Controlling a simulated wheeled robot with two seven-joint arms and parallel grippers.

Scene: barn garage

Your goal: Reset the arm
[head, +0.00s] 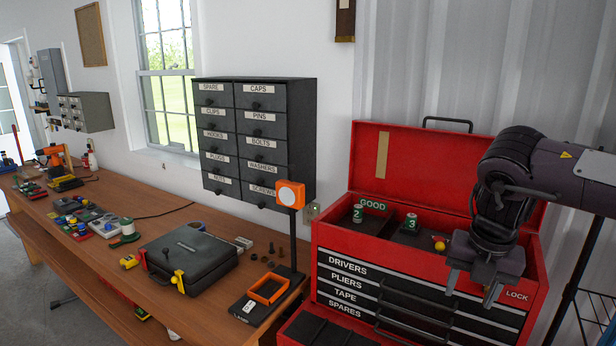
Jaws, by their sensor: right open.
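My right arm comes in from the right edge. Its gripper (471,290) hangs fingers down in front of the right part of the red tool chest (338,262), near the drawer fronts. The fingers are apart with nothing seen between them. The chest's lid stands open. My wrist hides the right part of the chest's inside. My left gripper is not in view.
A wooden workbench (150,204) runs along the left, with a closed black case (190,258), an orange frame (268,289) and several small tools. A labelled drawer cabinet (300,130) hangs above. An orange-and-white square device (290,194) stands on a post beside the chest.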

